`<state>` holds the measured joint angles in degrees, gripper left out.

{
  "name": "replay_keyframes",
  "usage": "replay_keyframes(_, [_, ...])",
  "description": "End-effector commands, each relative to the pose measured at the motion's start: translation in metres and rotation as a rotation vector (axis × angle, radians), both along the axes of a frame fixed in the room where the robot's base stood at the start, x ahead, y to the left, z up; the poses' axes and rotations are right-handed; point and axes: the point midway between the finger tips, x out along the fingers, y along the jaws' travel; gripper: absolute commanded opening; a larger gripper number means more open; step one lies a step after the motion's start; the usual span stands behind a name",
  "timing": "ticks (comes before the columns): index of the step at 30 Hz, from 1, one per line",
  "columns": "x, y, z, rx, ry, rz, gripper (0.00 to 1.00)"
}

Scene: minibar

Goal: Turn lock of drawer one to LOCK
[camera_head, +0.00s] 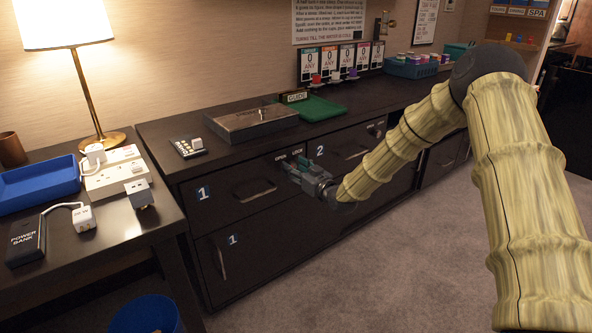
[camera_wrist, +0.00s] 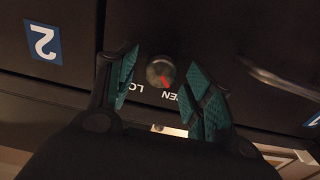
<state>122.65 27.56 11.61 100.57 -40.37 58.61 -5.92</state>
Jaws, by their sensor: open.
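Drawer one (camera_head: 228,205) is the dark upper-left drawer, with a blue "1" label, and looks shut. Its lock is a round metal knob (camera_wrist: 160,70) with a red mark, seen in the wrist view. The mark points down-right, toward the partly hidden OPEN lettering; the partly hidden LOCK lettering is at lower left. My gripper (camera_head: 298,168) is at the drawer's upper right corner and hides the knob in the head view. In the wrist view my gripper (camera_wrist: 168,78) is open, with teal finger pads on either side of the knob. I cannot tell whether they touch it.
Drawer two (camera_head: 340,145) is just to the right, with its own lock knob (camera_head: 377,130). Drawer one's handle (camera_head: 254,190) is left of my gripper. A metal box (camera_head: 250,122) and a green tray (camera_head: 310,108) sit on the counter above.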

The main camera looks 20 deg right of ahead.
Motion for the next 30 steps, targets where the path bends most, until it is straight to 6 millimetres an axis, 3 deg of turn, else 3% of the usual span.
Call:
replay_keyframes(5, [0.0,0.0,0.0,0.0,0.0,0.0,0.52])
replay_keyframes(13, [-0.0002,-0.0001,-0.0001,0.0,0.0,0.0,0.06])
replay_keyframes(23, [-0.0003,-0.0001,0.0007,0.034,0.012,0.0,0.06])
replay_keyframes(30, [-0.0004,-0.0011,0.0015,0.159,0.059,0.0,0.06])
